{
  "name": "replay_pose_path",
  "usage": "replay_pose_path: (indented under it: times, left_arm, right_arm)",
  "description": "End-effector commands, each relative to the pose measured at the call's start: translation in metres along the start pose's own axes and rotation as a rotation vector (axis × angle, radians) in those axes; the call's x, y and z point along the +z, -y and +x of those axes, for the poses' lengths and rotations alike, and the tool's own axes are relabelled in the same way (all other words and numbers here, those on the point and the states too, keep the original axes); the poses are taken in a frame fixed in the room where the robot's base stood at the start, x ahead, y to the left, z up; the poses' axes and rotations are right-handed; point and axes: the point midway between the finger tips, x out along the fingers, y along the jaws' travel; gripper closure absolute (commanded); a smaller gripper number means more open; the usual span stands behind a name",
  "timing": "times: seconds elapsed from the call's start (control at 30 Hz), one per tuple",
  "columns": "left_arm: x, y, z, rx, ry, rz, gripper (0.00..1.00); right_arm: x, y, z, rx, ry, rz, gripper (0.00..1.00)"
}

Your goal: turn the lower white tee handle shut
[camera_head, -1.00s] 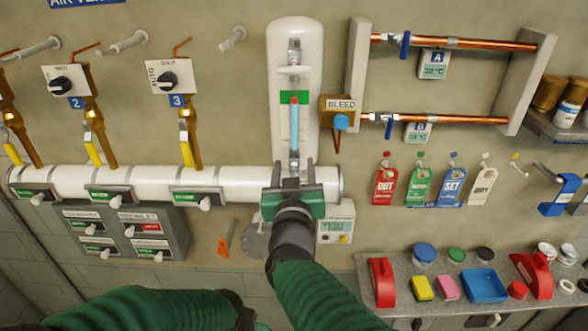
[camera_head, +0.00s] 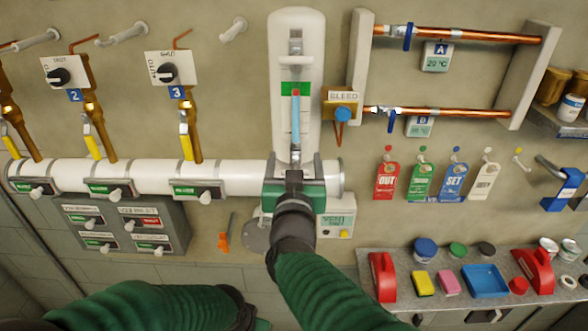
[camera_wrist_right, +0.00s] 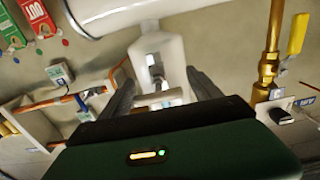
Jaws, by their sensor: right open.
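The lower white tee handle (camera_wrist_right: 158,98) shows in the wrist view as a pale crossbar between my fingers, in front of its metal fitting. In the head view it is mostly hidden by my right gripper (camera_head: 294,168). That gripper is open at the lower end of the white upright panel (camera_head: 312,110), one finger on either side of the handle. In the wrist view, gaps show between handle and fingers (camera_wrist_right: 160,95); contact cannot be told. An upper white tee handle (camera_head: 295,62) sits higher on the panel, above a green label.
A white horizontal pipe (camera_head: 152,178) runs behind my right gripper. The bleed valve (camera_head: 346,112) and copper pipe frame (camera_head: 522,78) are to the right. Yellow-handled valves (camera_head: 188,145) are left. A grey shelf (camera_head: 405,262) with small items stands low right.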

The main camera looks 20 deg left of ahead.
Motion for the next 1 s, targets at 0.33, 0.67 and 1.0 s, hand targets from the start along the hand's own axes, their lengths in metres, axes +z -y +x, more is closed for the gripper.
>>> replay_pose_path:
  times: [0.33,0.67,1.0]
  left_arm:
    - [0.006,0.0,0.026,0.0,0.0,0.0,1.0]
    - [0.01,0.0,0.041,0.0,0.0,0.0,1.0]
    - [0.01,0.0,0.042,0.0,0.0,0.0,1.0]
  right_arm:
    - [0.004,0.001,-0.076,-0.004,-0.001,0.007,0.27]
    - [0.003,0.002,-0.154,-0.002,0.001,0.001,0.27]
    - [0.002,0.002,-0.165,-0.001,0.002,-0.002,0.27]
